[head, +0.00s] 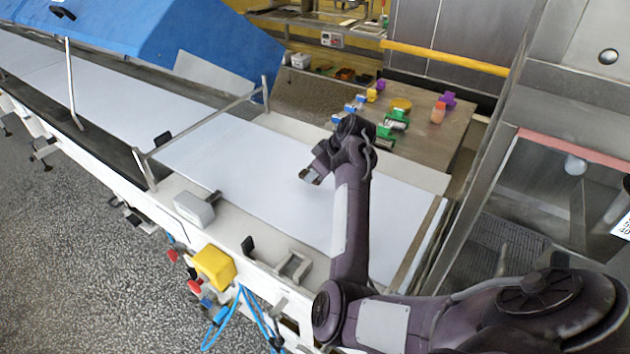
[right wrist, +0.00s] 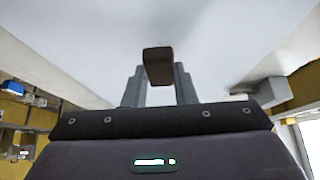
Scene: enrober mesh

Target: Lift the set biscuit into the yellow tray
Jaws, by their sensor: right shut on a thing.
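My right gripper (head: 311,177) is over the white belt (head: 240,160) in the head view, its fingers pointing down and left. In the right wrist view the right gripper (right wrist: 158,85) is shut on a dark brown block, the biscuit (right wrist: 158,66), held between its fingertips. The white belt fills the background there; I cannot tell whether the biscuit touches it. A small flat yellow item (head: 400,104) lies on the side table; I cannot tell whether it is the yellow tray. My left gripper is out of view.
The brown side table (head: 430,148) beyond the belt carries green, blue and purple items and an orange jar (head: 438,113). A blue hood (head: 160,45) covers the belt's far left. A metal rail (head: 200,125) crosses the belt. A steel frame (head: 480,210) stands at the right.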

